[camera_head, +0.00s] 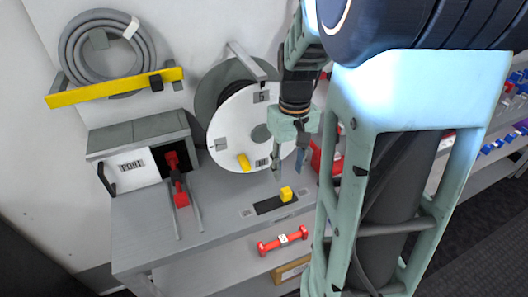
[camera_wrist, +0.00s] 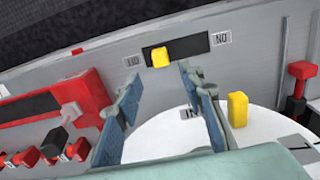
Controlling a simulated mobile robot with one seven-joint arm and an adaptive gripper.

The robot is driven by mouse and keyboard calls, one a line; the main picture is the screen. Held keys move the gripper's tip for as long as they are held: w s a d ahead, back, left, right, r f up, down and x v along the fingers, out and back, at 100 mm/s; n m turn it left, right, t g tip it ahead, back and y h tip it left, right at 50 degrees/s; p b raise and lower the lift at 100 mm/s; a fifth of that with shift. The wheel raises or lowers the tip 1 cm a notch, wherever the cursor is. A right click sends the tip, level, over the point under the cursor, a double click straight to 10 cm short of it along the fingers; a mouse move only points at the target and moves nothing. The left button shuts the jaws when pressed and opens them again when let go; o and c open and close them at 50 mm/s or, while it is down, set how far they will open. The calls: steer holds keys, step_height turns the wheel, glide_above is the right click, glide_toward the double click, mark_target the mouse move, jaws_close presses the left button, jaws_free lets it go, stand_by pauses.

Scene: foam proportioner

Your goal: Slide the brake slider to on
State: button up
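The brake slider's yellow knob (camera_head: 286,194) sits in a dark slot (camera_head: 266,206) on the grey bench top, near the slot's right end in the head view. In the wrist view the knob (camera_wrist: 160,57) is near the left end of the slot (camera_wrist: 190,46). There, the label at the far end (camera_wrist: 221,39) reads like "NO", seemingly an inverted "ON"; the label by the knob (camera_wrist: 131,61) is unclear. My gripper (camera_head: 288,172) points down above the knob. Its fingers are apart and empty in the wrist view (camera_wrist: 159,74), with the knob beyond their tips, apparently not touched.
A reel with a white disc (camera_head: 232,130) and yellow handle (camera_head: 244,162) stands just behind the slot. A grey box marked PORT (camera_head: 133,166) and a red lever (camera_head: 179,192) are left. A red dumbbell-shaped part (camera_head: 282,240) lies below. Bench top beside the slot is clear.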

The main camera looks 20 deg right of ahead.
mark_target(287, 190)
step_height(287, 190, down, 10)
steer(key=shift+r+b, duration=0.25)
steer(key=shift+b, duration=0.15)
jaws_close()
